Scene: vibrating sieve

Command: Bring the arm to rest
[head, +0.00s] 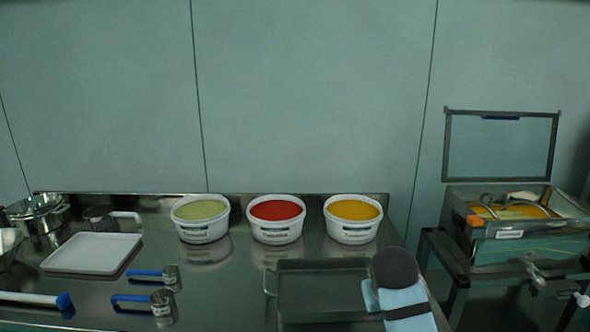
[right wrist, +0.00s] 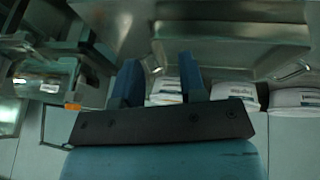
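My right gripper (right wrist: 160,75) shows in the right wrist view with its two blue fingers apart and nothing between them. In the head view, part of my right arm (head: 406,300) stands at the lower right, in front of the table's right edge; its fingers are not visible there. My left arm and gripper are not in view.
A steel table (head: 225,290) holds green (head: 201,218), red (head: 276,219) and yellow (head: 352,219) tubs, a dark tray (head: 322,290), a white tray (head: 93,253) and blue-handled scoops (head: 160,303). A sieve machine (head: 520,245) with a raised framed lid (head: 500,145) stands right.

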